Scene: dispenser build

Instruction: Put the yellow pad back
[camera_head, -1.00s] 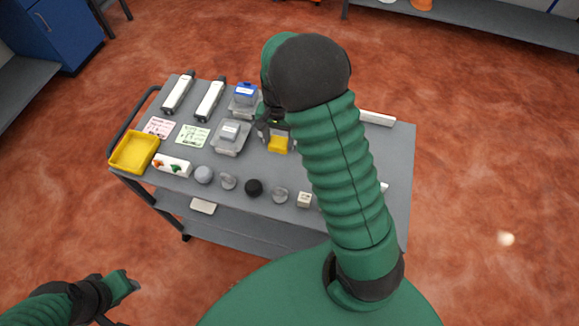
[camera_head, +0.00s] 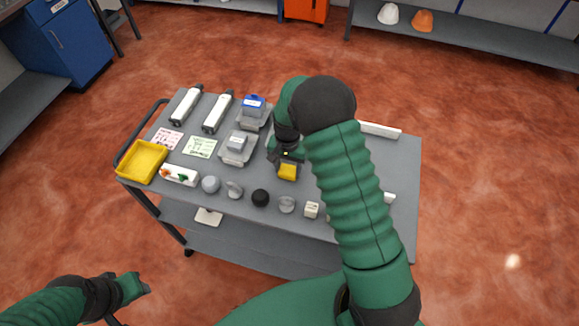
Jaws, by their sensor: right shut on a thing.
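The yellow pad (camera_head: 287,172) is a small yellow block in the middle of the grey cart top, just below my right gripper (camera_head: 286,157). My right gripper is shut on it, pointing down from above. I cannot tell whether the pad touches the cart. My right forearm hides the part of the cart to the right of it. My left gripper (camera_head: 134,287) is at the lower left, away from the cart, and its fingers are too small to read.
On the cart (camera_head: 400,165) are a yellow tray (camera_head: 142,162), two white cylinders, a blue-topped container (camera_head: 252,105), a grey container (camera_head: 237,146), two cards and a front row of knobs (camera_head: 260,198). A white bar (camera_head: 380,130) lies at the back right.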

